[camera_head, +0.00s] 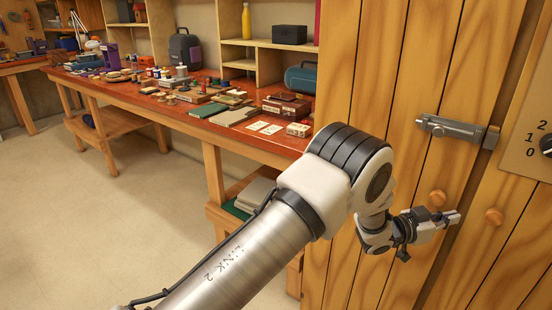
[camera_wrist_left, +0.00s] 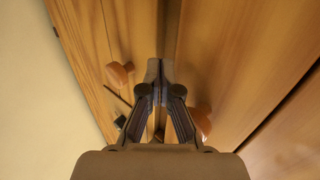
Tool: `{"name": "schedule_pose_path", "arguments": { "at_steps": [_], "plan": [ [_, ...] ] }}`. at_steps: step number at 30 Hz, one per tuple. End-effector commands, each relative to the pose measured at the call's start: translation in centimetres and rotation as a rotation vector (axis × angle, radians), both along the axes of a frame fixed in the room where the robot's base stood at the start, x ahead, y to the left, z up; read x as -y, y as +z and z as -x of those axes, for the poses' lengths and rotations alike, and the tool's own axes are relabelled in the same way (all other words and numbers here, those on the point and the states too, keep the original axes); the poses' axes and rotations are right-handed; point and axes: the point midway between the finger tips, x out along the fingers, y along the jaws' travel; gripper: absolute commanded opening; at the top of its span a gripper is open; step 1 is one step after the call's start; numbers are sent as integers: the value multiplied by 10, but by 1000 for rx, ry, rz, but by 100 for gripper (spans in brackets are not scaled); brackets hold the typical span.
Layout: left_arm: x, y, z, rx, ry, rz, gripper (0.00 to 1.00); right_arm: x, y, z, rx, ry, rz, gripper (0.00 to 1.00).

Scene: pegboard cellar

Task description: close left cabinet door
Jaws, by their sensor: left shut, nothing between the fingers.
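The wooden cabinet's left door (camera_head: 395,90) has vertical planks and a round wooden knob (camera_head: 437,198). It stands almost in line with the right door (camera_head: 520,235); I cannot tell whether a small gap remains. My left gripper (camera_head: 455,217) is shut and empty, in front of the seam between the two knobs. In the left wrist view its fingertips (camera_wrist_left: 153,70) meet near the dark seam, with one knob (camera_wrist_left: 120,75) to their left and the other (camera_wrist_left: 203,122) partly hidden behind the right finger. Contact with the door is unclear. My right gripper is not in view.
A grey metal latch (camera_head: 450,128) sits across the seam above the knobs. A dial panel (camera_head: 535,130) is at the right edge. A long red-topped workbench (camera_head: 190,110) full of small items runs along the wall at left. The floor (camera_head: 90,220) in front is clear.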

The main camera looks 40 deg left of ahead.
Motion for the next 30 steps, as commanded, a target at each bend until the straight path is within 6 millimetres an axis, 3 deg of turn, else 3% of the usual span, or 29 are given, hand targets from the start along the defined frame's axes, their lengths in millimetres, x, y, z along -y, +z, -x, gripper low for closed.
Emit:
{"name": "schedule_pose_path", "arguments": {
  "at_steps": [9,30],
  "plan": [
    [-1,1,-21,1,51,1,0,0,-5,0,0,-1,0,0],
    [-3,3,-19,5,53,1,0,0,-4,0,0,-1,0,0]
  ]
}}
